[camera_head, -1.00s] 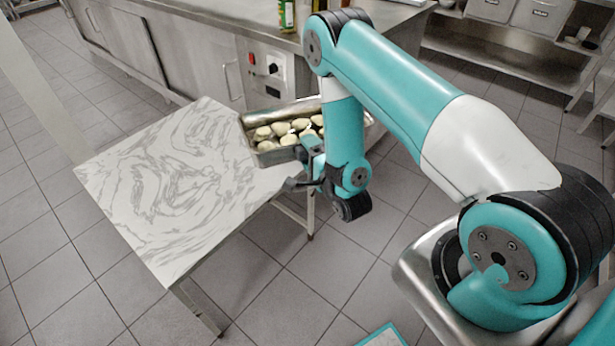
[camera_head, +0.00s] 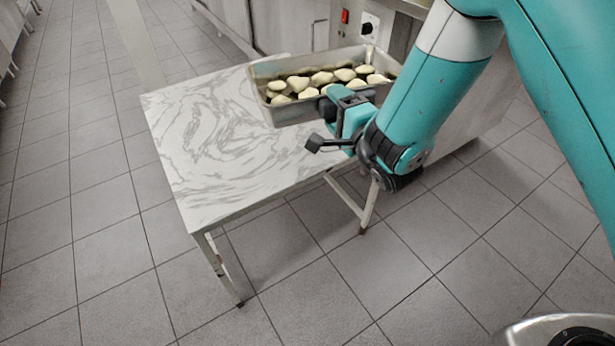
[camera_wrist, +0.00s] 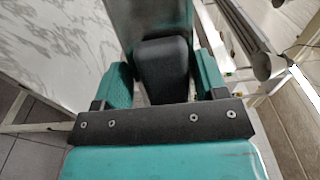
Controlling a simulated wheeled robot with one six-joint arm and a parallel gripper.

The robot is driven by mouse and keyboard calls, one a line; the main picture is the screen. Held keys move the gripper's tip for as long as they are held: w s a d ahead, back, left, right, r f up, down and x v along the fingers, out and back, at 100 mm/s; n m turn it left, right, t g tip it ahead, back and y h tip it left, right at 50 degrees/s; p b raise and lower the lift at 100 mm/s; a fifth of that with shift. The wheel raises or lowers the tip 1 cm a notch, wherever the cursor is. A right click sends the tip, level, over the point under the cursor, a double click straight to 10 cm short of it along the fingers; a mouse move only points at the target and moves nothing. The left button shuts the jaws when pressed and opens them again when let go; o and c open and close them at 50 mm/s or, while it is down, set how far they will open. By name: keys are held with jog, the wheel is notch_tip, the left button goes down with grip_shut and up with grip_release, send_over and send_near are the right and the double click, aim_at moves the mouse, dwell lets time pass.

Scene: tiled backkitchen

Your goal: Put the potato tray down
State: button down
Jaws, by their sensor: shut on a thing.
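The potato tray (camera_head: 290,113) is a metal pan holding several pale potatoes (camera_head: 321,78). In the head view it is at the far right end of the marble-topped table (camera_head: 205,150), partly over the top and partly past its right edge. I cannot tell whether its bottom touches the table. My gripper (camera_head: 343,108) is shut on the near side of the tray. In the wrist view my gripper (camera_wrist: 163,75) has its jaws close together against the tray wall (camera_wrist: 150,18), and the grip itself is partly hidden.
The rest of the marble top is bare. A steel counter front with a red switch (camera_head: 345,16) and a dark knob (camera_head: 367,28) stands behind the tray. Tiled floor (camera_head: 300,275) is open in front of the table, whose legs (camera_head: 222,270) stand on it.

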aim_at(313, 110)
jog(key=a, duration=0.1)
jog(key=s+a+b, duration=0.1)
jog(key=a, duration=0.1)
jog(key=shift+a+r+n+y, duration=0.1)
jog(key=shift+a+n+y, duration=0.2)
jog(key=shift+y, duration=0.1)
jog(key=shift+s+a+b, duration=0.1)
jog(key=shift+a+b, duration=0.15)
jog(key=shift+b, duration=0.3)
jog(key=shift+f+b, duration=6.7)
jog(key=shift+f, duration=3)
jog(key=shift+f, duration=0.1)
jog(key=shift+f, duration=0.15)
jog(key=shift+c, duration=0.8)
grip_release()
jog(key=shift+g, duration=0.3)
